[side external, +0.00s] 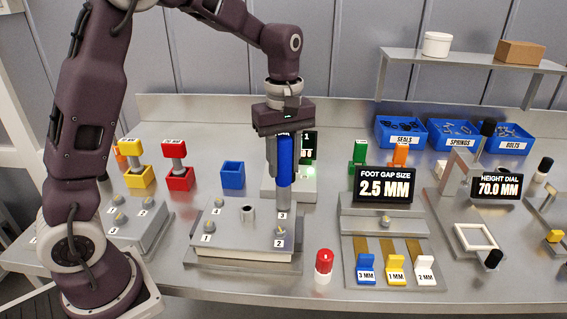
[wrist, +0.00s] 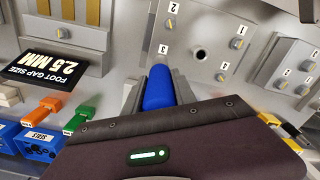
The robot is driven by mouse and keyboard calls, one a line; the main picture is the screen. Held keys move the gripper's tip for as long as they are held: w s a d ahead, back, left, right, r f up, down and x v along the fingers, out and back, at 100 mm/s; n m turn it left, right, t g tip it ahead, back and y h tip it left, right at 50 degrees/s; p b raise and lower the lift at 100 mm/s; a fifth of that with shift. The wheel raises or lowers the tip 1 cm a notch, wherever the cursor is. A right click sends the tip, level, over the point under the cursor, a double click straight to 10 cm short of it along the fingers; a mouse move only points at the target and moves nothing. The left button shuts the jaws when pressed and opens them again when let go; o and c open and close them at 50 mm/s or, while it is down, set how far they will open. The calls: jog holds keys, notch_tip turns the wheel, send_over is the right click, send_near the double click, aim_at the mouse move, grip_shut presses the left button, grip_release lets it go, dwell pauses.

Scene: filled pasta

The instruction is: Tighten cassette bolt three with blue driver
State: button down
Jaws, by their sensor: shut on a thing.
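The blue driver (side external: 285,160) stands upright in my gripper (side external: 283,172), whose fingers are shut on it. It also shows in the wrist view (wrist: 158,90), between the fingers (wrist: 160,84). The grey cassette (side external: 240,255) lies below, with bolts at its numbered corners. The driver's lower end is over the corner by label 3 (side external: 282,215). Bolt three itself is hidden by the driver, so I cannot tell whether the tip touches it. Bolt two (side external: 280,231) is in front of it. The label 3 shows just beyond the driver in the wrist view (wrist: 163,49).
An empty blue holder (side external: 232,176) stands behind the cassette, with red (side external: 178,178) and yellow (side external: 139,177) ones to its left. A lit display (side external: 387,185) reading 2.5 MM stands to the right. Another numbered bolted block (side external: 135,232) is at the left.

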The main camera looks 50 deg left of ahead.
aim_at(283, 137)
jog(key=shift+r, duration=2.3)
